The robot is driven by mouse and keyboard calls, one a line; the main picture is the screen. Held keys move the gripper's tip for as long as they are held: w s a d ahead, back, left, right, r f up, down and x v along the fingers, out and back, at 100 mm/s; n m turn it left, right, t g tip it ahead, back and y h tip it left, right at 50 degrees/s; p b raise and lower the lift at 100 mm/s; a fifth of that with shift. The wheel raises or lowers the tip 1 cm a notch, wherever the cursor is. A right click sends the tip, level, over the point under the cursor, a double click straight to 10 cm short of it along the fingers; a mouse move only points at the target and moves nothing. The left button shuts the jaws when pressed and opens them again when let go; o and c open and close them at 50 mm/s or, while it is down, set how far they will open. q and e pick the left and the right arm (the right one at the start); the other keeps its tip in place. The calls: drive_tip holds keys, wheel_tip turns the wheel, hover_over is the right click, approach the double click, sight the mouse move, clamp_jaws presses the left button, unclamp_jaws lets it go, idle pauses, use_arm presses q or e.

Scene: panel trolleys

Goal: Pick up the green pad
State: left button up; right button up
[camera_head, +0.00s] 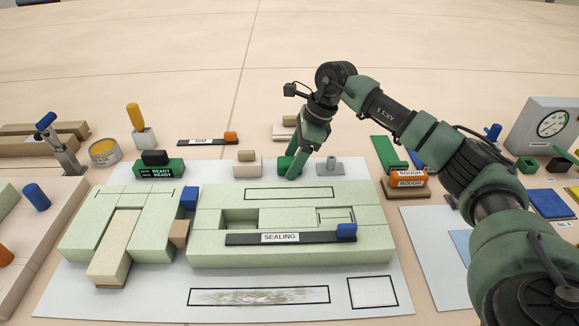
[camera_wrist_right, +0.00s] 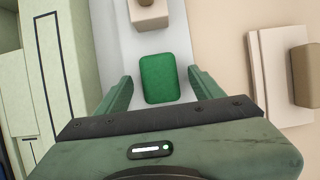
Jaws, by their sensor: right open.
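The green pad (camera_wrist_right: 160,78) lies flat on the light grey sheet and shows whole in the right wrist view. In the head view the pad (camera_head: 283,163) is partly hidden by my right gripper (camera_head: 293,165), which reaches down over it from the upper right. In the wrist view the open fingers of my right gripper (camera_wrist_right: 160,88) stand to either side of the pad, with gaps between them and its edges. My left gripper is not in view.
A beige knobbed block (camera_head: 247,167) is left of the pad and a grey flanged piece (camera_head: 320,166) right of it. Pale green panels (camera_head: 360,245) with a black SEALING bar (camera_head: 280,238) lie in front. A green READY block (camera_head: 159,167) stands further left.

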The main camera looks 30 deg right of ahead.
sight(292, 160)
drive_tip(key=shift+w+f, duration=0.1)
drive_tip(key=shift+f, duration=0.2)
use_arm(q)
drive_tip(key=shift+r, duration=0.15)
use_arm(e)
drive_tip(key=shift+a, duration=0.1)
drive_tip(key=c, duration=1.4)
drive_tip(key=shift+r, duration=0.1)
drive_tip(key=shift+c, duration=0.2)
